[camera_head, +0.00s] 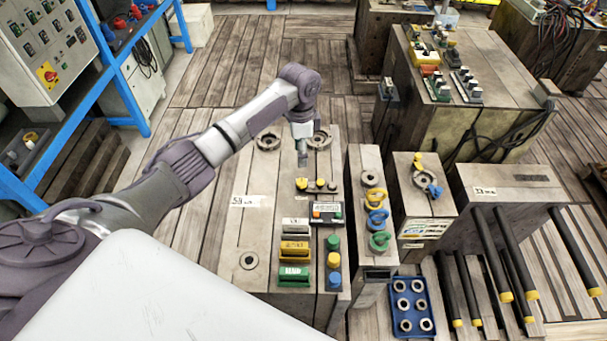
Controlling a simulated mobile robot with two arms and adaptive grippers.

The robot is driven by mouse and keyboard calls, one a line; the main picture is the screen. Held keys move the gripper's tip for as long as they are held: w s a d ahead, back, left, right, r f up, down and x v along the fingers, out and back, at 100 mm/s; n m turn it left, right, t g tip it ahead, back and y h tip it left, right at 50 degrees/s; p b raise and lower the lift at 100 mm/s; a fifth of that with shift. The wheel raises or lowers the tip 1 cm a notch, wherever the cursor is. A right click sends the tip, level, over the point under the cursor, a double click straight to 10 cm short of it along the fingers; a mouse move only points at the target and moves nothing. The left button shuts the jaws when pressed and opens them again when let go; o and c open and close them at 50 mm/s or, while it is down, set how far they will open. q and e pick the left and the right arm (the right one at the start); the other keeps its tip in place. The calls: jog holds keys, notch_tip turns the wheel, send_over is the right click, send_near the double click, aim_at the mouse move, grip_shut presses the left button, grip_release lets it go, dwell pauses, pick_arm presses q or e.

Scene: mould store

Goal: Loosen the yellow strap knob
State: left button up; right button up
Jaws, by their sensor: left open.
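My left gripper (303,158) points down over the far part of a grey mould block (262,215). It is small in the view and has nothing visible in its jaws. Just below its tips, a dark strap carries a yellow knob (301,184) and smaller yellowish parts to the right. The gripper seems just above this knob; I cannot tell whether it touches. Another yellow knob (333,259) stands between a green knob (333,242) and a blue knob (335,280) near the block's right edge. My right gripper is not in view.
A small panel with coloured buttons (327,212) and yellow and green labelled handles (294,250) stand nearer on the block. Metal rings (319,138) lie beyond the gripper. A narrow block with coloured eyebolts (378,222) stands to the right. A blue tray (413,307) is on the floor.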

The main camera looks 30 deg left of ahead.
pick_arm(q)
send_over(302, 182)
notch_tip(302, 182, down, 6)
jog(key=shift+a, duration=0.15)
notch_tip(302, 182, down, 4)
jog(key=shift+w, duration=0.1)
jog(key=shift+f, duration=0.55)
jog(key=shift+c, duration=0.7)
jog(key=c, duration=0.8)
grip_shut()
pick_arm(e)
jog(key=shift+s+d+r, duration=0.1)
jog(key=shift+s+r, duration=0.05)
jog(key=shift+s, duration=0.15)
